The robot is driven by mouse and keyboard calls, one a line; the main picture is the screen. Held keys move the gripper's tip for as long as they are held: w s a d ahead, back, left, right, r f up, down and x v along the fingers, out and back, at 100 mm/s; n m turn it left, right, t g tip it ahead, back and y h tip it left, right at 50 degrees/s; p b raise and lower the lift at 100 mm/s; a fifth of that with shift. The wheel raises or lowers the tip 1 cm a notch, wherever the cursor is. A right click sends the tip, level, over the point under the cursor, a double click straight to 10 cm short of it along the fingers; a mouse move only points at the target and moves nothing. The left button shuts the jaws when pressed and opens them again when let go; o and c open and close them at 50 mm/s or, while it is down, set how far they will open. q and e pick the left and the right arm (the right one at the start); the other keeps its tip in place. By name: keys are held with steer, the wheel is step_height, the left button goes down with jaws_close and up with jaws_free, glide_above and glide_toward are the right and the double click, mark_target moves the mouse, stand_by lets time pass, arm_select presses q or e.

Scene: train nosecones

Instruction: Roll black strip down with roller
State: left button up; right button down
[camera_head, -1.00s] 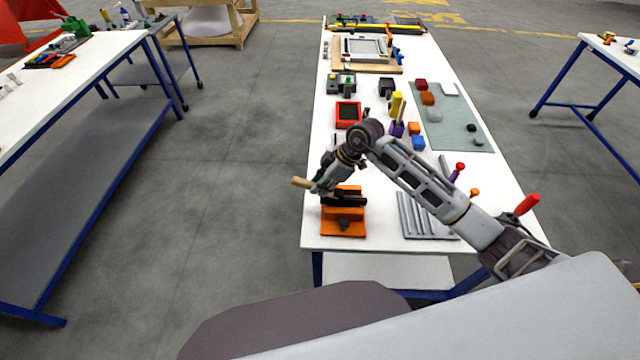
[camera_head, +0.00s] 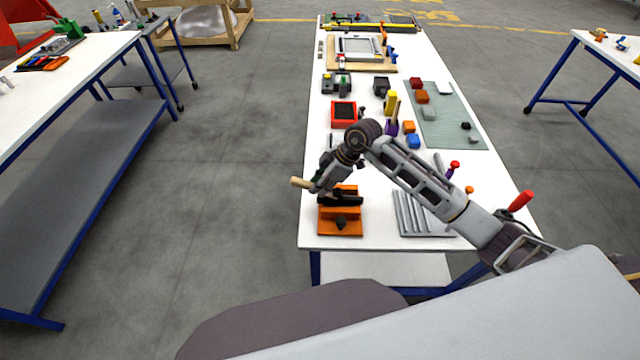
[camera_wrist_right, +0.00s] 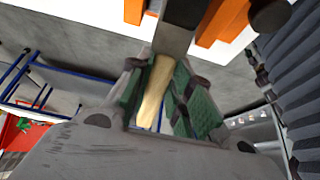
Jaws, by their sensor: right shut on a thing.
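My right gripper (camera_head: 322,184) is above the left back part of the orange fixture (camera_head: 340,224) near the table's front left corner. It is shut on the roller's pale wooden handle (camera_head: 301,182), which sticks out to the left. In the right wrist view the handle (camera_wrist_right: 155,92) lies between the green finger pads, and a dark grey part of the roller (camera_wrist_right: 172,32) reaches towards the orange fixture (camera_wrist_right: 222,22). A black piece (camera_head: 340,199) lies across the fixture; I cannot tell whether it is the strip or the roller's head, nor whether they touch. My left gripper is out of view.
A grey ribbed plate (camera_head: 420,214) lies right of the fixture, under my right forearm. A red-handled tool (camera_head: 521,200) is at the right edge. The floor left of the table is clear.

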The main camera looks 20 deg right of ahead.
mark_target(335, 191)
steer(key=shift+s+d+p, duration=0.15)
steer(key=shift+d+p, duration=0.35)
steer(key=shift+d, duration=0.05)
stand_by(0.8)
stand_by(1.3)
steer(key=shift+d, duration=0.25)
stand_by(0.5)
steer(key=shift+s+d, duration=0.3)
steer(key=shift+d, duration=0.55)
stand_by(1.4)
stand_by(0.9)
steer(key=shift+s+d, duration=0.15)
steer(key=shift+d, duration=0.4)
stand_by(0.9)
